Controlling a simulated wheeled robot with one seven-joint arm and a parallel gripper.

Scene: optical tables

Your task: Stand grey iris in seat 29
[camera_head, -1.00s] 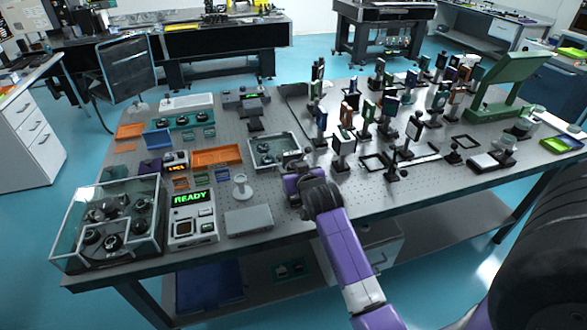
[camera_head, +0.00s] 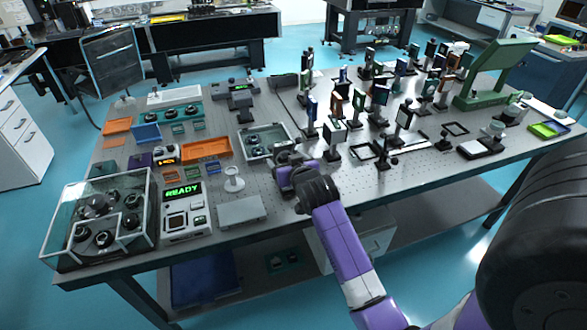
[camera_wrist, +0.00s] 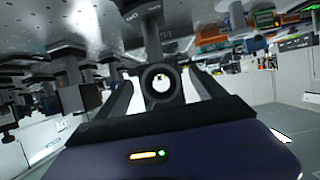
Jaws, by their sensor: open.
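My gripper (camera_head: 287,160) is low over the near middle of the table, by the near right corner of a glass-walled tray (camera_head: 244,146). In the wrist view, where the table shows at the top, my gripper (camera_wrist: 163,88) is open, with a dark finger on each side of a ringed part (camera_wrist: 161,76). This part has a round bright opening and a dark post and base behind it. It may be the grey iris, but I cannot tell for sure, nor whether the fingers touch it. I cannot read a number 29 on any seat.
Several post-mounted optics crowd the table's right half, with a green stand (camera_head: 490,78) beyond them. A READY device (camera_head: 184,212), a glass case (camera_head: 100,212), a grey plate (camera_head: 241,211) and an orange tray (camera_head: 206,150) occupy the left half. Bare table (camera_head: 400,174) shows along the near right.

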